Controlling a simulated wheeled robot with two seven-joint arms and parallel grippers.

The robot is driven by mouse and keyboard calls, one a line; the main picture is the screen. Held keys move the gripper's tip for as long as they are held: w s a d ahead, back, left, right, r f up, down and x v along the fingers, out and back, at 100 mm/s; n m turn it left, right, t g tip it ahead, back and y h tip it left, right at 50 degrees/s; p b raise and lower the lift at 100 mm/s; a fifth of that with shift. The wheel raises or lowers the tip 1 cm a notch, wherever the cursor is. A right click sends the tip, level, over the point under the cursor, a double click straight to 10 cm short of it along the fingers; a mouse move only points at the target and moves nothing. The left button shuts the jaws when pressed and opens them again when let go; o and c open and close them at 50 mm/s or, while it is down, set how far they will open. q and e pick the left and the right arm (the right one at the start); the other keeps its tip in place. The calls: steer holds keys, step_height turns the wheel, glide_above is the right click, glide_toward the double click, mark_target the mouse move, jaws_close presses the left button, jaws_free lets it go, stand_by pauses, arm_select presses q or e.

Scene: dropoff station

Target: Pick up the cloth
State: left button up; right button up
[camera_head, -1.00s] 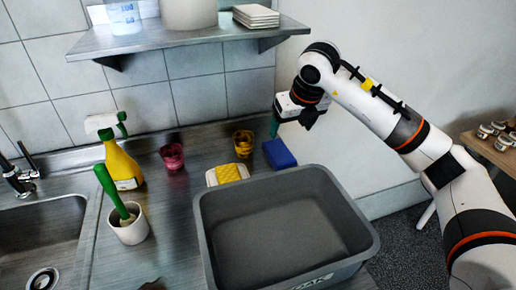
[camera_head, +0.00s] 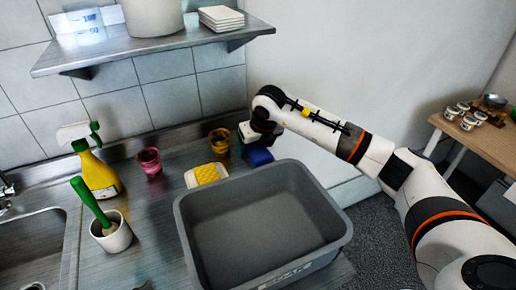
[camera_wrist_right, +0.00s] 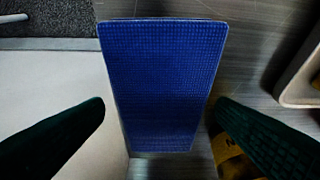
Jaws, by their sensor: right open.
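The cloth (camera_head: 258,157) looks like a folded blue block with a woven grid texture. It lies on the metal counter behind the grey bin, and the wrist camera shows it from above (camera_wrist_right: 160,60). My right gripper (camera_wrist_right: 160,104) is open, with one dark green finger on each side of the cloth's lower part. Gaps show between the fingertips and the cloth's edges. In the head view the right gripper (camera_head: 258,145) is over the cloth and partly hides it; its fingertips cannot be made out there. My left gripper is in neither view.
The grey bin (camera_head: 335,203) is just in front of the cloth. A yellow cup (camera_head: 219,142) and a yellow sponge on a white dish (camera_head: 191,180) stand left of it. A pink cup (camera_head: 149,161), spray bottle (camera_head: 98,176) and white pot (camera_head: 117,238) are further left. A shelf (camera_head: 150,48) hangs above.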

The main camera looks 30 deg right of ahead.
steer(key=shift+f, duration=0.2)
steer(key=c, duration=1.1)
steer(key=shift+o, duration=0.2)
steer(key=shift+r, duration=0.1)
steer(key=shift+w+r, duration=0.1)
steer(key=shift+r, duration=0.3)
steer(key=shift+d+r+b, duration=0.3)
steer(key=shift+r+b, duration=0.1)
steer(key=shift+r, duration=0.2)
steer(key=shift+d+r+b, duration=0.3)
steer(key=shift+r+b, duration=0.05)
steer(key=shift+r, duration=0.25)
steer(key=s+d+b, duration=0.1)
steer(key=d+b, duration=0.2)
steer(key=d, duration=1.4)
steer(key=shift+r, duration=0.1)
